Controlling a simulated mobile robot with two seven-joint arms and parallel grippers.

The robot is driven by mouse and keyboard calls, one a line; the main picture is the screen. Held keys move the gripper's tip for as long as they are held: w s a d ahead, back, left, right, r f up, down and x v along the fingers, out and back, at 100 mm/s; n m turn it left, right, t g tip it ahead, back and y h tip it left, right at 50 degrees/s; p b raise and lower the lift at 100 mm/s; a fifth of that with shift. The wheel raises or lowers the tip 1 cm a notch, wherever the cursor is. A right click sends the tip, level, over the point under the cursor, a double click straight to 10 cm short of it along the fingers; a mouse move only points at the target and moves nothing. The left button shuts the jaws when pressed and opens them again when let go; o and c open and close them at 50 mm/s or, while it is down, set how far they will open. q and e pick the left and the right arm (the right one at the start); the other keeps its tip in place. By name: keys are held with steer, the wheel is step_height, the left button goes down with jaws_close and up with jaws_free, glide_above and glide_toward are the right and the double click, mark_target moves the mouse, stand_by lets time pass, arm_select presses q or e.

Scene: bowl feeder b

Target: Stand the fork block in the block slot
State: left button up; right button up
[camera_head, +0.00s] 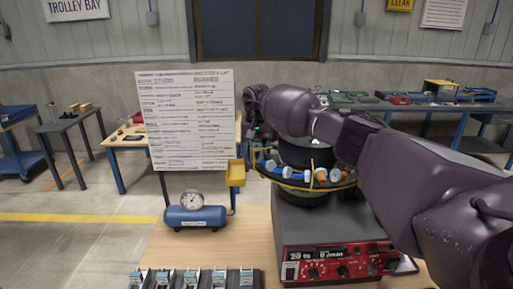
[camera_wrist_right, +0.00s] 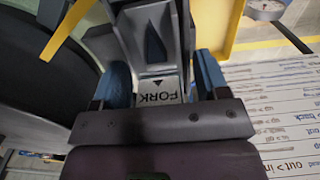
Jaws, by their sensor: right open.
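In the right wrist view, the fork block (camera_wrist_right: 158,97) is a grey piece with a white label reading FORK. It lies between the blue fingers of my right gripper (camera_wrist_right: 162,78), which is open. I cannot tell whether the fingers touch it. A grey upright part with a dark opening rises beyond the label. In the head view my right gripper (camera_head: 261,133) is at the left rim of the bowl feeder, small and dark, and the block is not clear there. I cannot make out the block slot. My left gripper is not in view.
The feeder bowl (camera_head: 345,182) holds blue, white and orange parts above a grey base with a red control panel (camera_head: 335,264). A yellow chute (camera_head: 236,174), a blue gauge tank (camera_head: 195,217), a white board (camera_head: 187,120) and a row of holders (camera_head: 192,280) stand left.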

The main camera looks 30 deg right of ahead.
step_height(320, 180, up, 12)
steer(key=shift+r+b, duration=0.15)
steer(key=shift+b, duration=0.75)
